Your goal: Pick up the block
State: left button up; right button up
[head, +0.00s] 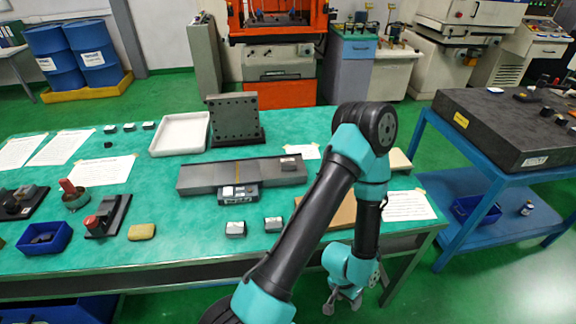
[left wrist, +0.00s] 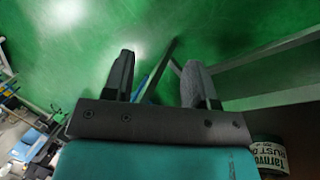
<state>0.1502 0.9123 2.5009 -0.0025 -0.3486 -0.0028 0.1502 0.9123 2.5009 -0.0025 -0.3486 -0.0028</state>
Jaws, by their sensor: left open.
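Several small grey blocks with pale tops are on the green table. Two sit near its front: the left front block (head: 235,229) and the right front block (head: 273,224). Others stand at the back left, including a small block (head: 129,127). I cannot tell which one the task means. My left gripper (head: 343,300) hangs beyond the table's front edge, right of and apart from the front blocks. In the left wrist view its two fingers (left wrist: 158,65) are spread, with no object between them and green floor beyond. My right gripper is in neither view.
A long grey plate (head: 215,175) lies mid-table, with an upright drilled plate (head: 233,117) and a white tray (head: 181,133) behind. A blue bin (head: 45,238) and red-knobbed fixture (head: 107,217) stand left. A blue cart (head: 455,205) stands right.

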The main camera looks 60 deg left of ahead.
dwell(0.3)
pick_arm(q)
jog(key=o, duration=0.5)
jog(key=shift+w, duration=0.1)
